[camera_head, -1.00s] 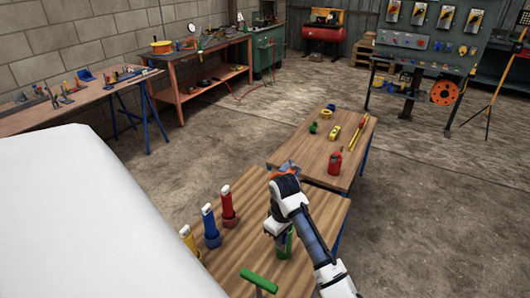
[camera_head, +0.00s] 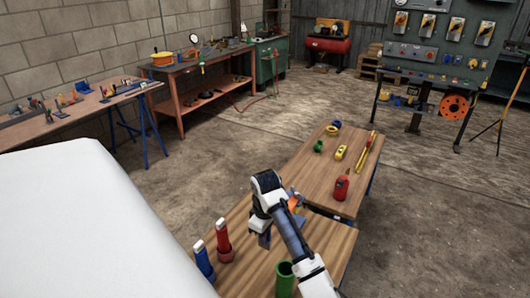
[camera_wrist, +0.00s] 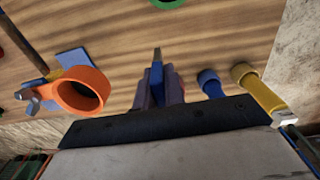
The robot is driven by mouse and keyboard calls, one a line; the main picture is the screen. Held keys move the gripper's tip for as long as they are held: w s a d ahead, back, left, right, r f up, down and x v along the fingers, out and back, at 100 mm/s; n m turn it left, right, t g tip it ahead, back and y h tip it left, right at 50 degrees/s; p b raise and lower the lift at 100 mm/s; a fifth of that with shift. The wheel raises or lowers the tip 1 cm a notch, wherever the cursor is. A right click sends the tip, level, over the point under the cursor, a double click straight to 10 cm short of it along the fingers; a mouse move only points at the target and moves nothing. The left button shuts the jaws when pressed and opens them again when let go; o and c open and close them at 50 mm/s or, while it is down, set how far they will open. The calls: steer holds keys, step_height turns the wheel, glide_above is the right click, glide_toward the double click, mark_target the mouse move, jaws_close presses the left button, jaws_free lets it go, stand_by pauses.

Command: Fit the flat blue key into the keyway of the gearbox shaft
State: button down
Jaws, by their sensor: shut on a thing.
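My gripper (camera_wrist: 158,90) is above the near wooden table and shut on a narrow blue piece (camera_wrist: 157,72), which looks like the flat blue key. Its end looks grey and points away from the wrist; its full shape is partly hidden by the fingers. In the head view my gripper (camera_head: 264,237) hangs below the wrist, left of an orange part (camera_head: 294,201). I cannot make out the gearbox shaft or its keyway for certain in either view.
An orange ring (camera_wrist: 103,90) lies beside a blue plate (camera_wrist: 72,62). A red cylinder (camera_head: 223,245) and a blue cylinder (camera_head: 203,262) stand at the table's left; a yellow one (camera_wrist: 262,92) shows in the wrist view. A green cup (camera_head: 285,280) stands in front. A red bottle (camera_head: 341,187) is farther right.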

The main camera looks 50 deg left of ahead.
steer(key=shift+d+f+b, duration=0.1)
steer(key=shift+f+b, duration=3.4)
steer(key=shift+f, duration=4.55)
steer(key=shift+f, duration=0.1)
steer(key=c, duration=1.5)
jaws_free()
